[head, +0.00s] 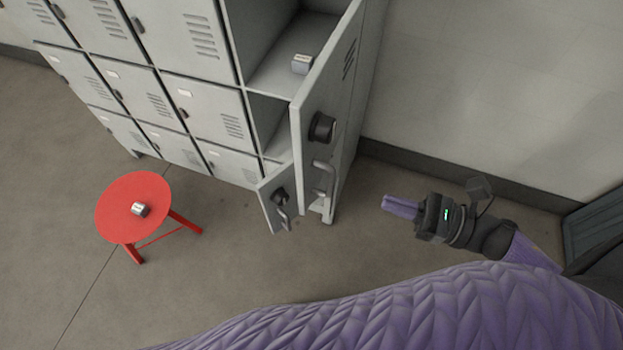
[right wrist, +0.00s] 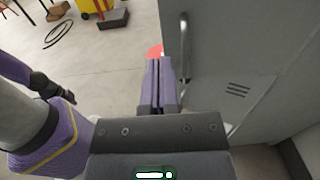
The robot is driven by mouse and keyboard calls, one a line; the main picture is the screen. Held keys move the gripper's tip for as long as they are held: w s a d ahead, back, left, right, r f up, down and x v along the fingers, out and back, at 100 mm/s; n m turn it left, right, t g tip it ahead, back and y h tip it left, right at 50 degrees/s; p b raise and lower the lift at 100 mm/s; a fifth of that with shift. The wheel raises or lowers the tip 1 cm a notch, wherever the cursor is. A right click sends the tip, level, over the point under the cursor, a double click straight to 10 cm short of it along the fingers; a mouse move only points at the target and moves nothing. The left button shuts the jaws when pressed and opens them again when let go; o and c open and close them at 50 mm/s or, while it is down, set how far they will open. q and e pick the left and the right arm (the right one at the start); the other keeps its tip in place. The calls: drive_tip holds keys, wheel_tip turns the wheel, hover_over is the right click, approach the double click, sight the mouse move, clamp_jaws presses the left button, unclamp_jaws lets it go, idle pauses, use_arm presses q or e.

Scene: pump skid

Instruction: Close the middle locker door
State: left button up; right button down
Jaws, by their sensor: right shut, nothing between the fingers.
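A bank of grey lockers (head: 198,112) has two doors standing open in its right column. The upper door (head: 335,95) is large and swung out toward me, with a dark round lock and a bar handle. Below and left of it, a smaller door (head: 268,192), which looks like the middle one, also stands open with its own lock and handle (head: 284,214); the upper door partly hides its compartment. My right gripper (head: 387,204) is shut and empty, right of both doors and apart from them. In the right wrist view its fingers (right wrist: 158,68) point past a grey door (right wrist: 225,60).
A red stool (head: 120,218) with a small box (head: 139,209) stands on the floor at left. Another small box (head: 301,64) sits inside the open upper locker. A wall (head: 500,90) closes off the right side. The floor between my gripper and the doors looks clear.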

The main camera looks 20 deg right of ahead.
sight(305, 173)
drive_tip(key=p+x, duration=0.1)
drive_tip(key=x, duration=1.1)
drive_tip(key=shift+w+a+p, duration=0.1)
drive_tip(key=shift+w+p, duration=0.2)
drive_tip(key=shift+p, duration=0.05)
drive_tip(key=shift+w+a, duration=0.2)
drive_tip(key=shift+a, duration=0.1)
